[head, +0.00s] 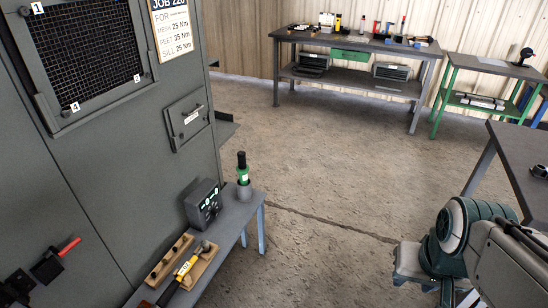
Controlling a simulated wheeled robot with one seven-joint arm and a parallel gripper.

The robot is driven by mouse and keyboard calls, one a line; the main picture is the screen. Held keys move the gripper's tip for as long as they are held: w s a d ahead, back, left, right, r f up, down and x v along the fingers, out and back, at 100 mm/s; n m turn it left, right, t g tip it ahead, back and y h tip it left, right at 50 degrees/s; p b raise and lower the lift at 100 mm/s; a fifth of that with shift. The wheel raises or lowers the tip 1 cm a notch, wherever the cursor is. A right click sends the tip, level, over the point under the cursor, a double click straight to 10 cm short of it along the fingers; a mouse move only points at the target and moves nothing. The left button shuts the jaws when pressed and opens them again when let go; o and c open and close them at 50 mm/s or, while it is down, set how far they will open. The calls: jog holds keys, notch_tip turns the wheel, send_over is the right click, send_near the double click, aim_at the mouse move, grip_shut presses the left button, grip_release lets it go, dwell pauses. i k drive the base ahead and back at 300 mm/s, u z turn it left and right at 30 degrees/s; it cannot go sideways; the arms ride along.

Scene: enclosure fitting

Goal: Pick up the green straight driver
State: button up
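The green straight driver (243,172) stands upright at the far end of a low grey bench (232,218) in the head view. Its top is black, its middle is green, and its lower end sits in a grey holder. A grey box (203,203) with small round marks on its front stands just left of it. My arm shows at the lower right, well apart from the driver. I cannot make out my gripper's fingers in this view.
A yellow-and-black tool (188,266) lies by wooden cradles (168,262) at the bench's near end. A tall grey cabinet (130,130) borders the bench on the left. A dark table (520,160) stands at right, a workbench (350,42) at back. The middle floor is clear.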

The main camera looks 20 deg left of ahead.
aim_at(242, 169)
jog(key=z, duration=0.1)
jog(key=i, duration=2.65)
jog(key=u, duration=1.7)
jog(key=i, duration=0.85)
jog(key=u, duration=0.7)
